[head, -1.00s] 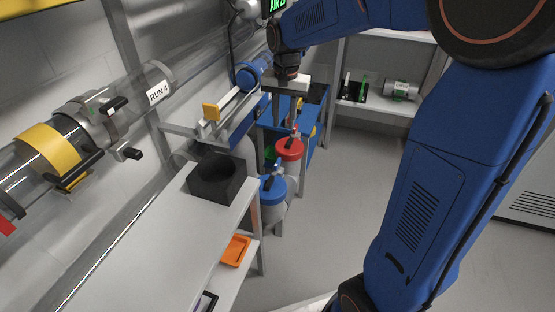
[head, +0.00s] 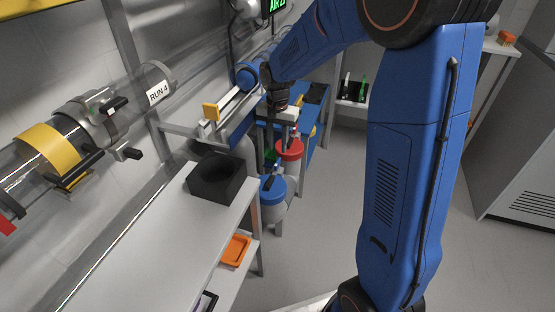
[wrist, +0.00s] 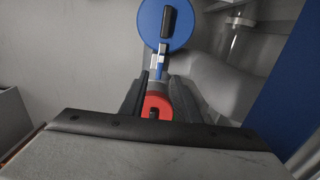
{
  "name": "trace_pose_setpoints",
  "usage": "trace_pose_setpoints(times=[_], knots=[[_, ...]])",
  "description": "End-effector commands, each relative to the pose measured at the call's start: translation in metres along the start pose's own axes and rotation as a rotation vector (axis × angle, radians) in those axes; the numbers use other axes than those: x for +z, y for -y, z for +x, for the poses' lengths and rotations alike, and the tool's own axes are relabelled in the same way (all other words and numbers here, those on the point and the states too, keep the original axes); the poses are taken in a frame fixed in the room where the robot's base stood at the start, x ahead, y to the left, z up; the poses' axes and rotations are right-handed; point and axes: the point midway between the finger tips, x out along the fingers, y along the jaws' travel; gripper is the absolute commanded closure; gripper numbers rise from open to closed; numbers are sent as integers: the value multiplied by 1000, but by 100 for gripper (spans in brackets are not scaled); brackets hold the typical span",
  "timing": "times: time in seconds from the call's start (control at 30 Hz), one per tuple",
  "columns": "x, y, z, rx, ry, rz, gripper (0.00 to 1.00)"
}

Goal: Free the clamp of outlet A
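A grey clamp (head: 103,119) with black handles sits on the clear tube at the left in the head view, beside a yellow band (head: 50,147). No outlet A label is readable, so I cannot tell whether this clamp is on that outlet. My gripper (head: 283,128) is far from it, above the red-lidded canister (head: 289,149); its fingers are small and partly hidden there. In the wrist view my gripper (wrist: 159,98) has its two dark fingers apart. The red lid (wrist: 157,107) shows between and beyond them, and nothing is visibly held.
A blue-lidded canister (head: 272,190) stands in front of the red one; its lid appears in the wrist view (wrist: 150,30). A black holder (head: 215,178) stands on the white bench (head: 140,240). The RUN 4 tube runs along the wall. Open floor lies at the right.

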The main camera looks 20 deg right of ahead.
Motion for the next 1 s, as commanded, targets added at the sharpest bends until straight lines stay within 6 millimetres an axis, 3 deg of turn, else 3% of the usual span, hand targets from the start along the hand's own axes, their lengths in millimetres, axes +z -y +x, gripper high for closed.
trace_pose_setpoints(times=[0.2, 0.4, 0.87, 1.0], knots=[[1, 0, 39, 3, 3, 0, 71], [0, 0, 63, 2, 2, 0, 71], [0, 0, 73, 0, 0, 0, 71], [0, 0, 73, 0, 0, 0, 100]])
